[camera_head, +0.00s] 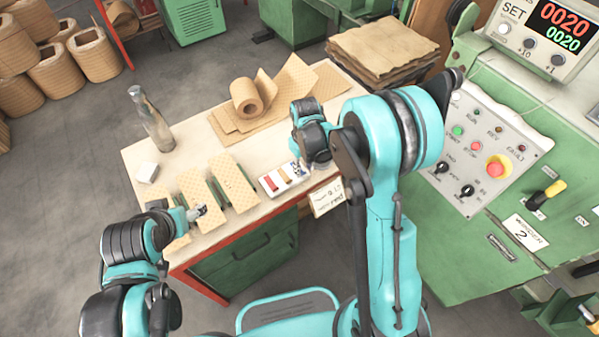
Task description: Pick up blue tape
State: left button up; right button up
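A small white tray (264,186) lies near the front right of the workbench. It holds a red strip (270,183) and an orange-yellow strip (284,176). My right gripper (302,170) points down at the tray's right end. A small bluish patch shows by its fingertips, but it is too small to tell whether it is the blue tape or whether the fingers hold it. My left gripper (198,212) is low over the tan boards at the bench's front left. Its finger opening is too small to judge.
The workbench (195,150) also bears tan boards (233,183) with dark green strips between them, a grey bottle (152,122), a white block (147,172) and a roll of tan paper (246,98). A green machine with a control panel (478,150) stands at the right.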

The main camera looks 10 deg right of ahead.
notch_tip(320, 180, down, 3)
jog(key=shift+r, duration=0.25)
jog(key=c, duration=0.4)
jog(key=shift+r, duration=0.15)
jog(key=shift+c, duration=0.2)
